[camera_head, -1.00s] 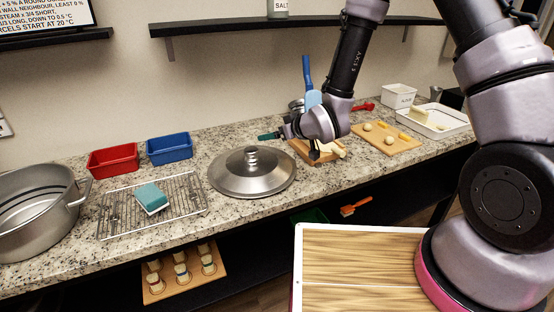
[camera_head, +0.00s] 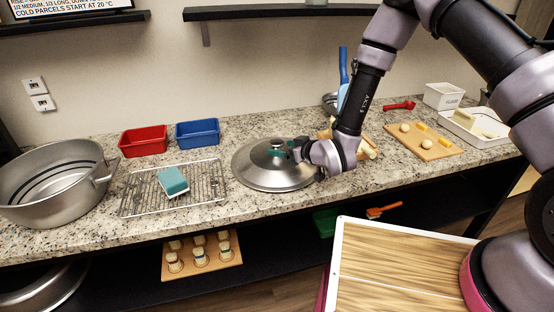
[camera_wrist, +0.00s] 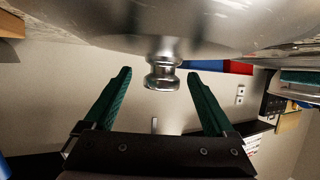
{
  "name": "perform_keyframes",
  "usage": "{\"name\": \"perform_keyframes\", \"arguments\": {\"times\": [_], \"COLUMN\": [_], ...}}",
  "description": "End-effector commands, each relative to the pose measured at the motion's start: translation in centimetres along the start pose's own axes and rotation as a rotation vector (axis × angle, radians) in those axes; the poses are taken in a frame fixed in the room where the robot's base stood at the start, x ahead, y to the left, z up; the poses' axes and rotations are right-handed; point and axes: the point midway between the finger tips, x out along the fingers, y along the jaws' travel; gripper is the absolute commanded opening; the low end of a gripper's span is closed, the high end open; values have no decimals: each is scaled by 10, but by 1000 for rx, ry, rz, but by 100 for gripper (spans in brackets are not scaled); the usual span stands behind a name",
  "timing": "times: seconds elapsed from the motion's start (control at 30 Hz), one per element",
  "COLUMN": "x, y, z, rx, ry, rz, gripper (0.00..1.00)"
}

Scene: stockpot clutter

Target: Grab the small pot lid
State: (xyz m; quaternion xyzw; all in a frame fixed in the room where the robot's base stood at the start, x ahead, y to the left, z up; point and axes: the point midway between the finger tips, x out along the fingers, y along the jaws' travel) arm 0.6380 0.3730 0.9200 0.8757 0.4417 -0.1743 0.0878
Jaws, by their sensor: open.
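The steel pot lid (camera_head: 265,176) lies on the granite counter with its knob (camera_head: 277,145) upward. My gripper (camera_head: 290,152) is at the lid's right side, low over it, with its fingers reaching left toward the knob. In the wrist view, which is upside down, the lid (camera_wrist: 150,22) fills the top and the knob (camera_wrist: 163,76) shows in the gap between the two green fingertips. The fingers are open and apart from the knob on both sides. How deep the knob sits between them is hard to tell.
A wire rack (camera_head: 210,190) with a teal sponge (camera_head: 173,181) and a large pot (camera_head: 45,192) stand left of the lid. Red (camera_head: 143,142) and blue (camera_head: 198,133) bins stand behind. A cutting board (camera_head: 424,142) is to the right. A round steel piece (camera_head: 45,290) lies below the counter.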

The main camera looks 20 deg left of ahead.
Motion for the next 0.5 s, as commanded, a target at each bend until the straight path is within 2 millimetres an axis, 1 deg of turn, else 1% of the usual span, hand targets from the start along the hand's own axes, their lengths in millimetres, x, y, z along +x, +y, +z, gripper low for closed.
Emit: {"name": "perform_keyframes", "arguments": {"times": [0.03, 0.1, 0.2, 0.3, 0.5], "x": [9, 19, 30, 35, 35], "y": [-3, -4, -3, -3, -3], "z": [-1, -1, -1, -1, -1], "rx": [-2, -1, 0, 0, 0], "ry": [2, 2, 1, 1, 1], "rz": [-1, 0, 0, 0, 0], "gripper": [89, 89, 89, 89, 89]}}
